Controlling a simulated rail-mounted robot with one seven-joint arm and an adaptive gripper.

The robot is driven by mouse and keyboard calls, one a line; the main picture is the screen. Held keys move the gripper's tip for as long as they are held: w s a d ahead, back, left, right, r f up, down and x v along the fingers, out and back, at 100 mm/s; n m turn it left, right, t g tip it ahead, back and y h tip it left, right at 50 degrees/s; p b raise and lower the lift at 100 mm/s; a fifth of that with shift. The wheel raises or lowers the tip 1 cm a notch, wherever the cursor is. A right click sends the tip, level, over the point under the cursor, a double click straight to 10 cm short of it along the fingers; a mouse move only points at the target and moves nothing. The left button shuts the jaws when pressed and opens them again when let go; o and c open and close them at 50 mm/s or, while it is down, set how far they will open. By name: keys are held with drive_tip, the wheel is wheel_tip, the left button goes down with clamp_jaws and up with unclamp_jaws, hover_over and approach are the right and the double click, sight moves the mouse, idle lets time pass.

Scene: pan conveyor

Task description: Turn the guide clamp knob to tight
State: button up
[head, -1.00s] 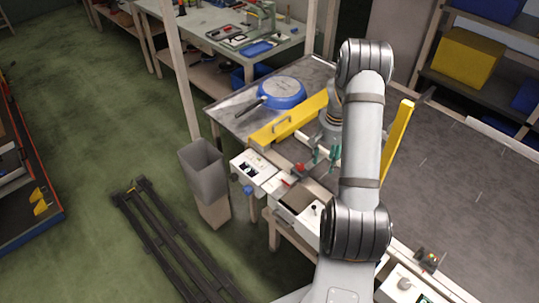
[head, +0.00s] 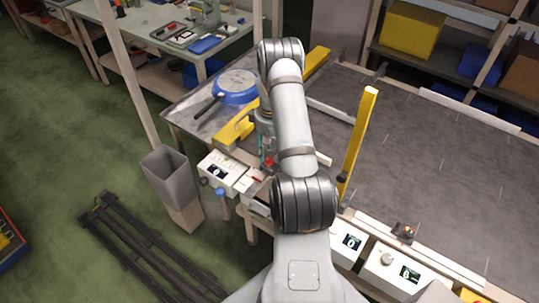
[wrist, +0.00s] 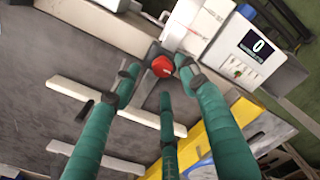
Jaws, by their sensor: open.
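A red knob (wrist: 162,66) shows near the top middle of the wrist view, beside a white part at the edge of the grey surface. I take it to be the guide clamp knob; its tight or loose setting cannot be read. In the head view the red knob (head: 269,161) is small and partly hidden by my arm. My gripper (wrist: 160,78) has green fingers, spread open with nothing held. Its tips are close around the knob in the picture; contact cannot be told. In the head view my gripper (head: 264,148) is mostly behind my arm.
A white box with a display reading 0 (wrist: 256,47) stands beside the knob. A yellow bar (wrist: 218,125) and white rails (wrist: 115,105) lie close by. A blue pan (head: 236,88) sits on the metal table. A yellow post (head: 357,135) stands right of my arm.

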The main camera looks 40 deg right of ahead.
sight(269, 160)
wheel_tip(269, 160, down, 3)
drive_tip(key=shift+w+a+p, duration=0.1)
drive_tip(key=shift+w+p, duration=0.05)
drive_tip(key=shift+p, duration=0.2)
drive_tip(key=shift+f, duration=0.25)
drive_tip(key=shift+c, duration=0.3)
clamp_jaws()
